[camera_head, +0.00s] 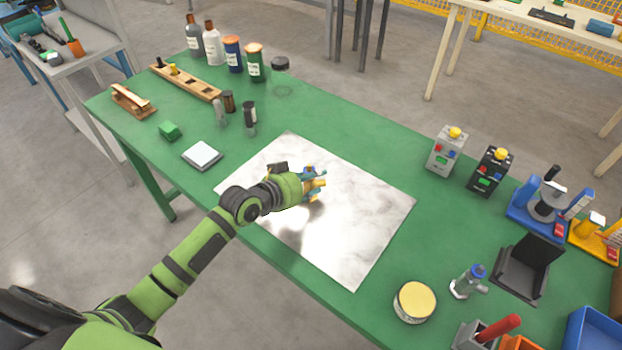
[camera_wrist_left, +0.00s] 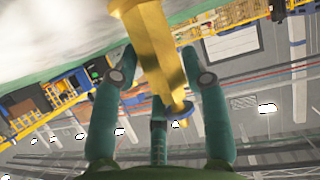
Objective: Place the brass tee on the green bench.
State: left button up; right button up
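My left gripper (camera_head: 312,184) is over the pale marbled sheet on the green bench (camera_head: 330,128), pointing to the right. Its teal fingers are closed around the brass tee (camera_head: 319,188), which shows only as small yellow bits between them. In the left wrist view the tee (camera_wrist_left: 155,45) is large and gold, between the fingertips of the gripper (camera_wrist_left: 162,78), with a narrower stub toward the palm. The tee's far end is cut off at the top of that view. I cannot tell whether the tee touches the sheet. My right gripper is not in view.
The marbled sheet (camera_head: 350,240) has free room around the gripper. A yellow-lidded tin (camera_head: 414,302) stands at the front right.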

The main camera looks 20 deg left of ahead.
pick_arm(q)
jog(key=o, duration=0.3)
jog(key=shift+r, duration=0.15)
jog(key=shift+v, duration=6.05)
